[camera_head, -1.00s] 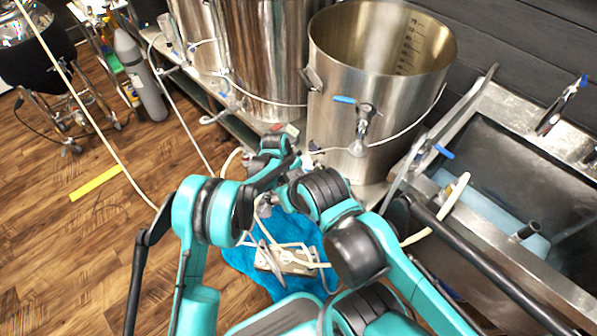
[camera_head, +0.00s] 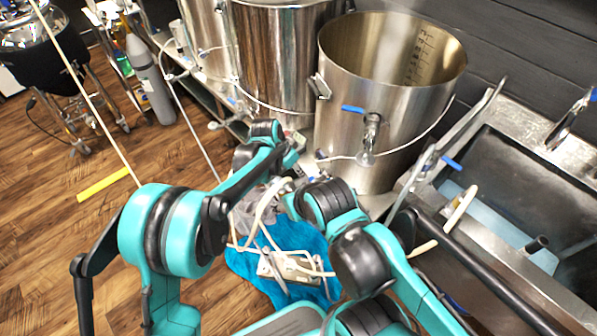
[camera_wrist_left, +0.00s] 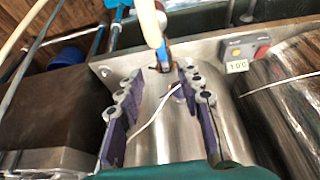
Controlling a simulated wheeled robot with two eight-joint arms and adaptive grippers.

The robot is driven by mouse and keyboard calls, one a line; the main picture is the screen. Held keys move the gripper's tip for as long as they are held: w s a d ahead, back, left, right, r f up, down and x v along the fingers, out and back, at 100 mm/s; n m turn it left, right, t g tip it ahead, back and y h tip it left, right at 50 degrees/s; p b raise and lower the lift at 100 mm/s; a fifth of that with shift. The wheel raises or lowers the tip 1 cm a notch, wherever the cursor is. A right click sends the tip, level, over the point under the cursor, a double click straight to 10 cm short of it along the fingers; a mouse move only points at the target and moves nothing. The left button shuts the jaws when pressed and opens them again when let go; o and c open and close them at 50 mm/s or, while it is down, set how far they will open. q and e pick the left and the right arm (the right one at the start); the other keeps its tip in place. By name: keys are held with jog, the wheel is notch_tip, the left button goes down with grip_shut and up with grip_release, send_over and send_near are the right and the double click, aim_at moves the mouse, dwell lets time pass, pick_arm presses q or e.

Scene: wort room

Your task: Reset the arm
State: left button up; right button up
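My left arm (camera_head: 165,230) comes in from the left and reaches forward to the big kettles. Its gripper shows in the left wrist view (camera_wrist_left: 158,72) with two fingers wide apart and nothing held between them. A pale hose end with a dark fitting shows beyond the fingertips. In the head view the left fingers are too small and covered to make out. My right arm (camera_head: 330,205) is folded in the middle over the blue cloth. I cannot make out the right fingers there.
An open steel kettle (camera_head: 375,110) with a blue-handled valve stands ahead. A steel sink (camera_head: 515,200) is at the right. A blue cloth (camera_head: 245,265) with a pale device and hoses lies below the arms. A grey cylinder (camera_head: 150,85) stands at the back left.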

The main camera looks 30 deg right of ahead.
dwell(0.5)
pick_arm(q)
jog(key=s+a+r+n+t, duration=0.1)
jog(key=a+r+n, duration=0.1)
jog(key=a+r, duration=0.5)
jog(key=s+a+r+n+t+y, duration=0.1)
jog(key=a+r+n, duration=0.25)
jog(key=a, duration=0.75)
jog(key=s+a+r+n+t, duration=0.1)
jog(key=a+r+n, duration=0.1)
jog(key=a+r, duration=0.45)
jog(key=s+a+f+n+t+y, duration=0.1)
jog(key=s+a+n, duration=0.2)
jog(key=s+a, duration=0.4)
jog(key=s+a+f+n+t+y, duration=0.1)
jog(key=s+a+n, duration=0.3)
jog(key=s+a, duration=0.4)
jog(key=shift+a+t+y, duration=0.5)
jog(key=shift+a+y, duration=0.1)
jog(key=shift+a, duration=2.45)
jog(key=shift+f, duration=0.1)
